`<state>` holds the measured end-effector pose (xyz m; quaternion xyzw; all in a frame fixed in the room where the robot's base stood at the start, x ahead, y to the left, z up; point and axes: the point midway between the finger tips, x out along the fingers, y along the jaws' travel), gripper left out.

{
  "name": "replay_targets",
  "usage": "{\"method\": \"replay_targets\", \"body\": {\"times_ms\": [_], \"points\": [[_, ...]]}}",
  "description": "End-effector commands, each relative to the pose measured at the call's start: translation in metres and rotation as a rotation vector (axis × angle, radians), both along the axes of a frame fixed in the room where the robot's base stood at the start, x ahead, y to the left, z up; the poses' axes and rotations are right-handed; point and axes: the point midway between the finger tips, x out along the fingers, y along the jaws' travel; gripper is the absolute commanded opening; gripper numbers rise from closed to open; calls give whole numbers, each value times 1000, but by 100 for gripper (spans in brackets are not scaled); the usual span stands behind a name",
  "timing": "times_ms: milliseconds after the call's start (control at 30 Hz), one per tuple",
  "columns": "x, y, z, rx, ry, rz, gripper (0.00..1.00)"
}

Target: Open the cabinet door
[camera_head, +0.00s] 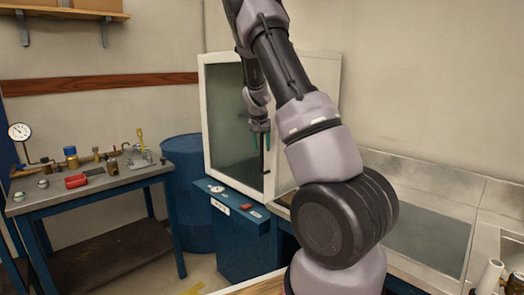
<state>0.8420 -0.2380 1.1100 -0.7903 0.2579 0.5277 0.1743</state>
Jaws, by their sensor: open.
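The cabinet door (228,165) is a dark glass panel in a white frame, standing behind the blue bench unit in the middle of the view. A dark upright handle (263,163) shows near its right edge. My gripper (261,140) points down in front of the door's right part. My arm hides the right part of the cabinet, and I cannot tell whether the door stands ajar.
A blue unit (245,232) with small controls stands below the door. A blue drum (187,185) is left of it. A workbench (100,186) with a gauge (19,132) and small parts stands at the left. A glass-topped metal case (430,235) is at the right.

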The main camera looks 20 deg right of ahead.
Motion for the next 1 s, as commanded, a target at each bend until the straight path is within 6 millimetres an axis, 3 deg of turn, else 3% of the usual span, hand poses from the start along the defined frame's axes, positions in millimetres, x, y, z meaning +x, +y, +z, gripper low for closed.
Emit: {"method": "replay_targets", "body": {"times_ms": [200, 500, 533, 633, 667, 1000], "points": [[7, -5, -19, 0, -2, -1, 50], [8, -5, -22, 0, -2, -1, 50], [7, -5, -22, 0, -2, -1, 46], [8, -5, -22, 0, -1, 0, 8], [8, -5, -21, 0, -2, -1, 0], [7, -5, -21, 0, -2, -1, 0]]}}
